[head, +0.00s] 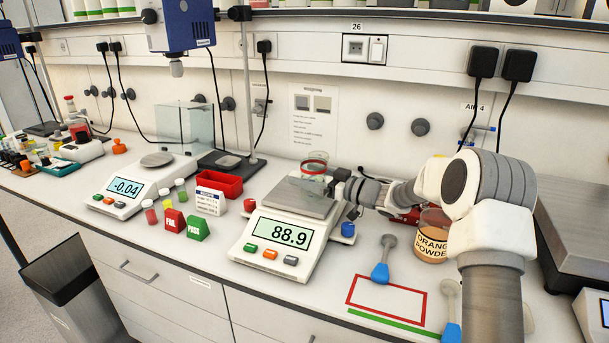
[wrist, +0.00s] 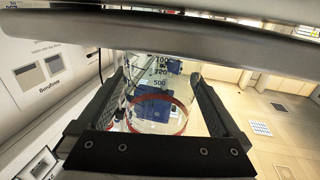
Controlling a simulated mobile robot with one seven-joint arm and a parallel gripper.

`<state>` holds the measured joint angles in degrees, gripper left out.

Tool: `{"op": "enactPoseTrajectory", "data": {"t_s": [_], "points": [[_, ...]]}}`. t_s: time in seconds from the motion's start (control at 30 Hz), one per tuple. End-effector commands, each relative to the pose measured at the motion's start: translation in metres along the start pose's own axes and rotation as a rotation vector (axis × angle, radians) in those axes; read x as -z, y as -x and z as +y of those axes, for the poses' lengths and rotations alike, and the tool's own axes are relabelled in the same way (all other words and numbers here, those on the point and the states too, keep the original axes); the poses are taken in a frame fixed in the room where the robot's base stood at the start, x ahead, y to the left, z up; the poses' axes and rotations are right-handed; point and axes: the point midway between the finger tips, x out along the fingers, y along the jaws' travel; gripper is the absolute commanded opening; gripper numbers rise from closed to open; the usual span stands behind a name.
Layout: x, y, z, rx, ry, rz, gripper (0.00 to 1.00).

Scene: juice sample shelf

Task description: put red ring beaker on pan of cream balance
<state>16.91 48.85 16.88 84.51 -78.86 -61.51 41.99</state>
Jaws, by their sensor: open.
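The clear beaker with a red ring (head: 314,168) stands upright at the back of the metal pan (head: 291,200) of the cream balance (head: 262,249), whose display reads 88.9. My gripper (head: 338,184) is at the beaker's right side in the head view, with its fingers low near the pan. In the wrist view the beaker (wrist: 158,112) sits between the two open fingers (wrist: 159,82), its red band and volume marks visible. Gaps show beside the glass, though I cannot tell if one finger touches it. The beaker's lower part is partly hidden in the head view.
A second balance (head: 128,191) reading -0.04 stands to the left, near a red bin (head: 219,183) and small vials. An orange powder jar (head: 432,240) stands beside my arm.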

Motion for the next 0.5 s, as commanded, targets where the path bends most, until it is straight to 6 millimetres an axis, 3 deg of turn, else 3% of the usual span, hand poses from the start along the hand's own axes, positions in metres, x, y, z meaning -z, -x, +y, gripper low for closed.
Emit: {"op": "enactPoseTrajectory", "data": {"t_s": [0.3,0.5], "points": [[0.001,0.070,0.001,-0.005,0.000,-0.002,1.00],[0.001,0.099,0.001,-0.003,0.001,0.000,1.00]]}}
